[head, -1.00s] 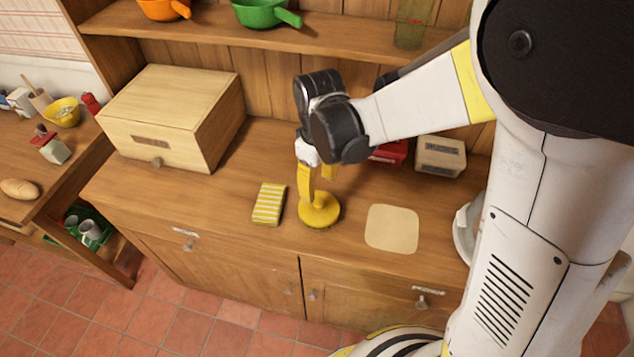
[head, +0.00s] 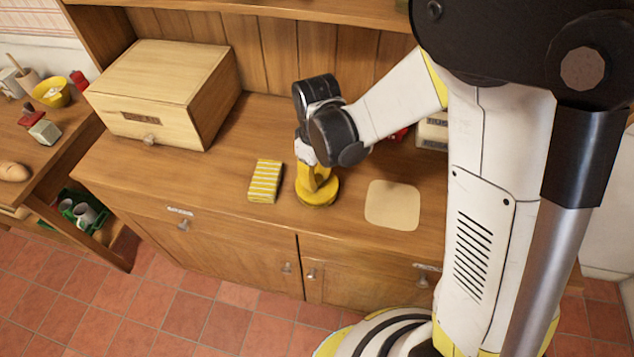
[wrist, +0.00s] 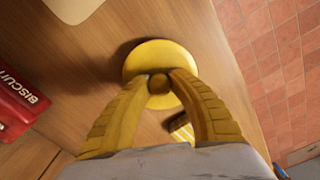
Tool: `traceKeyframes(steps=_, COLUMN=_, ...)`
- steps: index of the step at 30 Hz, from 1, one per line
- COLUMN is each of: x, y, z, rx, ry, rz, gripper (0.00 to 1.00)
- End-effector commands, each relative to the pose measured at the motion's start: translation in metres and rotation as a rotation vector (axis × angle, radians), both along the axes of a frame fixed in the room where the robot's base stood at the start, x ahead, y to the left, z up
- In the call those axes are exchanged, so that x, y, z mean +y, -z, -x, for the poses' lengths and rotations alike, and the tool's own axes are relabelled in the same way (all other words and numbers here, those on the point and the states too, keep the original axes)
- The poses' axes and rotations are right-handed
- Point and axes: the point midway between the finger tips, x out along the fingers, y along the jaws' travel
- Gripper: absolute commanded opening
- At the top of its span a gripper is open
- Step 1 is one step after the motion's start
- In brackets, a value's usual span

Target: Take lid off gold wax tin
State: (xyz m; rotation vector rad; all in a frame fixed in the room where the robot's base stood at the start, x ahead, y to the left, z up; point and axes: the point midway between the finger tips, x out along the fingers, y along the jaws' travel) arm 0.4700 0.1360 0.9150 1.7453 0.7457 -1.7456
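The gold wax tin (head: 317,198) is a low, round yellow tin upright on the wooden counter, between a striped sponge and a pale square mat. Its yellow lid (wrist: 156,55) is on it, with a small round knob (wrist: 158,84) at the middle in the wrist view. My gripper (wrist: 165,78) points down over the lid. Its yellow fingers are drawn together at the tips, one on each side of the knob, and appear to touch it. In the head view my wrist and fingers hide part of the lid.
The yellow striped sponge (head: 265,181) lies just left of the tin. The flat square mat (head: 392,205) lies bare at its right. A wooden bread box (head: 165,95) stands at the back left. A red biscuit tin (wrist: 22,100) stands behind. The front counter edge is close.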

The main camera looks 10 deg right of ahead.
Motion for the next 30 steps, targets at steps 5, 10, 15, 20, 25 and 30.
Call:
traceKeyframes(steps=5, x=0.0, y=0.0, z=0.0, rx=0.0, ry=0.0, rz=0.0, gripper=0.0)
traceKeyframes(steps=10, x=0.0, y=0.0, z=0.0, rx=0.0, ry=0.0, rz=0.0, gripper=0.0)
traceKeyframes(steps=15, x=0.0, y=-0.004, z=0.0, rx=0.0, ry=0.0, rz=0.0, gripper=0.0)
traceKeyframes(steps=20, x=0.0, y=-0.023, z=0.0, rx=0.0, ry=0.0, rz=0.0, gripper=0.0)
traceKeyframes(steps=25, x=-0.013, y=-0.052, z=0.004, rx=0.0, ry=0.005, rz=0.0, gripper=0.0)
traceKeyframes(steps=30, x=-0.051, y=-0.075, z=0.016, rx=0.0, ry=0.007, rz=0.0, gripper=0.0)
